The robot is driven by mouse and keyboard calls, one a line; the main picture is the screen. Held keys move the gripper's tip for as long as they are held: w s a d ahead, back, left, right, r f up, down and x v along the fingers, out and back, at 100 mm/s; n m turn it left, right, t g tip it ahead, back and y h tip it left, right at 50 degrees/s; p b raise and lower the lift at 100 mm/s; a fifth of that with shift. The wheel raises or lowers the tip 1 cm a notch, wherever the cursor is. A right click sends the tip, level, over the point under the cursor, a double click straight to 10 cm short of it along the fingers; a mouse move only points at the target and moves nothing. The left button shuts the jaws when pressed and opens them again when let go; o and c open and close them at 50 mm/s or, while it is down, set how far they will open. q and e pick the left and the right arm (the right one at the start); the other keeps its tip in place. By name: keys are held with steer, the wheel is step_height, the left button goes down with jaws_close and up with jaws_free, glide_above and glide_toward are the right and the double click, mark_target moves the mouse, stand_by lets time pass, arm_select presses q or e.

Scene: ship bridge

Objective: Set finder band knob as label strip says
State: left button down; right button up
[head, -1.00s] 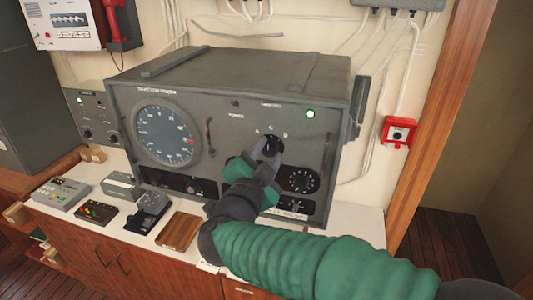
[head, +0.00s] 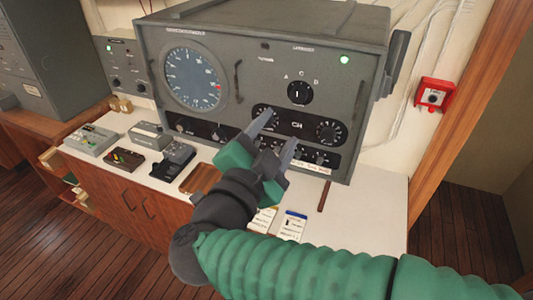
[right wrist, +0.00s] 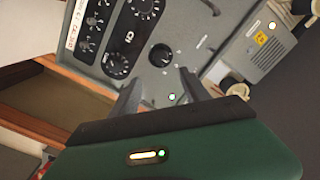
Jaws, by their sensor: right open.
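The finder (head: 150,65) is a grey cabinet with a round scale at left. A black knob (right wrist: 160,55) shows beyond my fingers in the right wrist view. My right gripper (head: 276,133) is open and empty, below the band knob and in front of the lower dials, apart from the knob.
Two scaled dials (head: 329,131) sit below the band knob. Small devices (head: 92,139) and a brown pad (head: 201,178) lie on the white counter. Cards (head: 291,225) lie at the front. A red call box (head: 434,96) is on the wall at right.

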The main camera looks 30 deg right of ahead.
steer(key=v, duration=0.5)
steer(key=shift+w+a+b, duration=0.1)
steer(key=shift+w+b, duration=0.1)
steer(key=shift+b, duration=0.1)
